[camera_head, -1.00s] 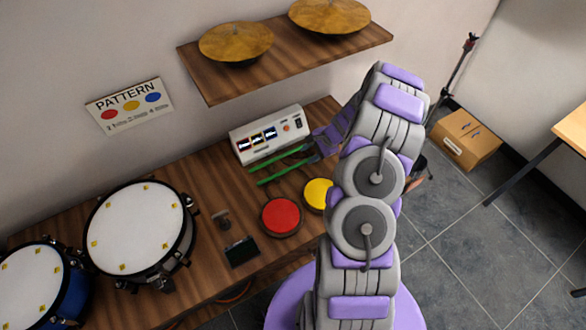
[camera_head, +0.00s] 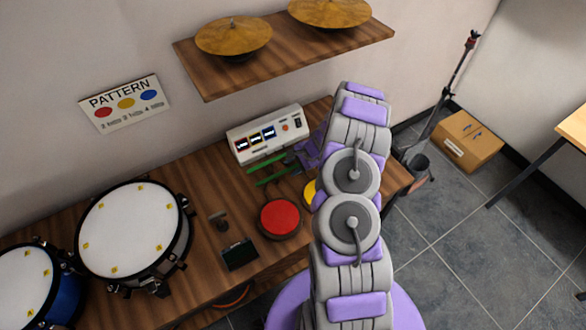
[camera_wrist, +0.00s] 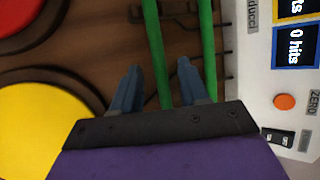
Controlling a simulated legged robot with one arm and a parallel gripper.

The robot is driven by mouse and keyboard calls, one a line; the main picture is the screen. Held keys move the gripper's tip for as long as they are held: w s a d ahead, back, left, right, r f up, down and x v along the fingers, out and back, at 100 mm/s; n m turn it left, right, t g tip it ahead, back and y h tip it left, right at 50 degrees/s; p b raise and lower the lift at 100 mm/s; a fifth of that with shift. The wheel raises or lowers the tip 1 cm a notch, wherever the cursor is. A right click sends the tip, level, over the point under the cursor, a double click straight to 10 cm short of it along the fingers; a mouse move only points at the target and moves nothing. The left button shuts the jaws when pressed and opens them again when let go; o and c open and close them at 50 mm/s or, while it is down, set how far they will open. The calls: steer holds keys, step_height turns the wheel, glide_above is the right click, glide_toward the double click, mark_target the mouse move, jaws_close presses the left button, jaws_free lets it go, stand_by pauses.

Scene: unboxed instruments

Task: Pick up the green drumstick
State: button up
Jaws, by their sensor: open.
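Two green drumsticks lie side by side on the wooden table in front of the white counter box. In the head view the one nearer the box (camera_head: 265,161) and the one farther from it (camera_head: 270,179) stick out to the left of my gripper (camera_head: 294,158). In the wrist view my gripper (camera_wrist: 160,65) is open and empty. One green drumstick (camera_wrist: 157,45) runs between the two fingers. The other green drumstick (camera_wrist: 207,45) passes just outside the right finger, partly hidden by it. The sticks' near ends are hidden by the gripper body. I cannot tell the finger height.
The white counter box (camera_head: 265,134) stands close behind the sticks. A red pad (camera_head: 280,217) and a partly hidden yellow pad (camera_wrist: 40,130) lie nearby. Dark rack prongs (camera_wrist: 230,50) show beside the sticks. A shelf with cymbals (camera_head: 290,55) hangs above; drums (camera_head: 130,230) stand left.

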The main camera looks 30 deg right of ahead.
jaws_close()
stand_by(0.3)
steer(key=shift+r, duration=0.1)
stand_by(0.4)
steer(key=shift+r, duration=0.55)
step_height(320, 180, up, 2)
steer(key=shift+r+p, duration=0.25)
steer(key=shift+p, duration=0.55)
steer(key=s+a+r+p, duration=0.1)
steer(key=s+a, duration=0.3)
steer(key=s, duration=1.1)
steer(key=shift+s+a+r+p, duration=0.15)
steer(key=shift+s+p, duration=0.05)
steer(key=shift+p, duration=0.25)
